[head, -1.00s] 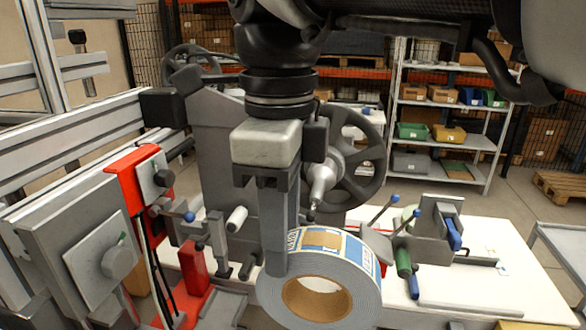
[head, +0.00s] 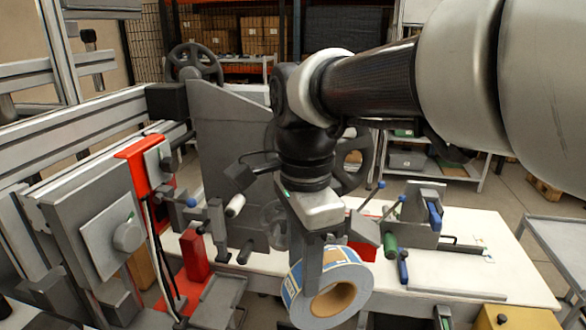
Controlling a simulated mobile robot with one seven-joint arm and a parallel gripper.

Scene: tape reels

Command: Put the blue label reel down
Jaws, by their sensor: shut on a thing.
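The blue label reel (head: 353,283) is a roll of pale tape with a blue and white printed outer face and a brown cardboard core. It hangs tilted from my gripper (head: 312,272), in the lower middle of the head view. My gripper points down and is shut on the reel's wound band near its left side. One finger shows in front of the reel; the other is largely hidden. The reel appears in front of the white table's near edge, and I cannot tell its height above anything below.
A white table (head: 480,270) holds a grey fixture with blue and green handles (head: 415,225) at right. A red and grey machine (head: 130,225) stands at left. A yellow box (head: 515,317) is at the lower right, and a grey cart (head: 560,245) at far right.

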